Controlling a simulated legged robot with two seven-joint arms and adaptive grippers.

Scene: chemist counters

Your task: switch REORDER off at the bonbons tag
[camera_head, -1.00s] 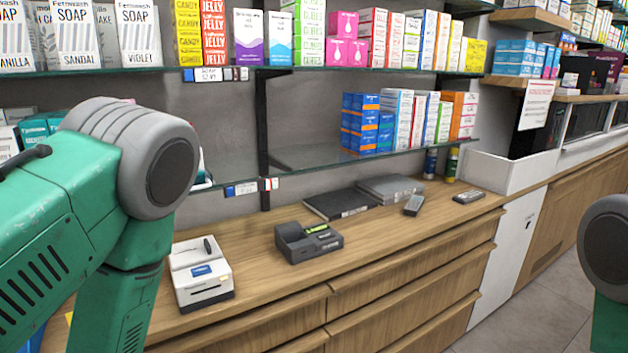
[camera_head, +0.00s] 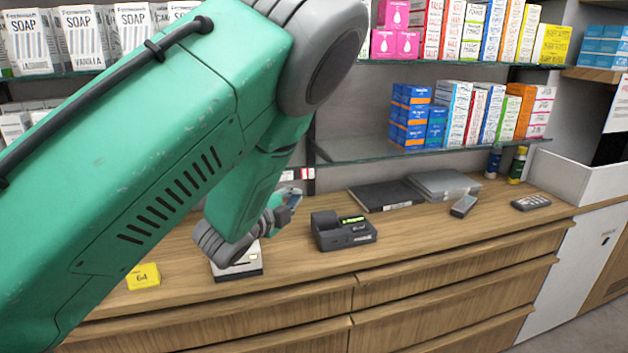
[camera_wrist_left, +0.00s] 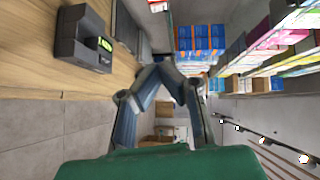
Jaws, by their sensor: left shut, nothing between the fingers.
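A shelf-edge tag (camera_head: 300,174) with red and white parts shows on the lower glass shelf. Its print is too small to read, and part of it is hidden behind my left arm. I cannot make out the bonbons tag or its REORDER switch. My left gripper (camera_head: 291,201) is just below and left of that visible tag, above the counter, mostly hidden by my arm. In the left wrist view its fingers (camera_wrist_left: 160,72) come together with nothing between them. My right gripper is in neither view.
A black card terminal (camera_head: 343,231) stands on the wooden counter (camera_head: 420,235), right of the gripper. A white device (camera_head: 240,272) is partly behind my arm. A yellow card (camera_head: 143,276) lies left. Boxes (camera_head: 410,117) stand on the glass shelf.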

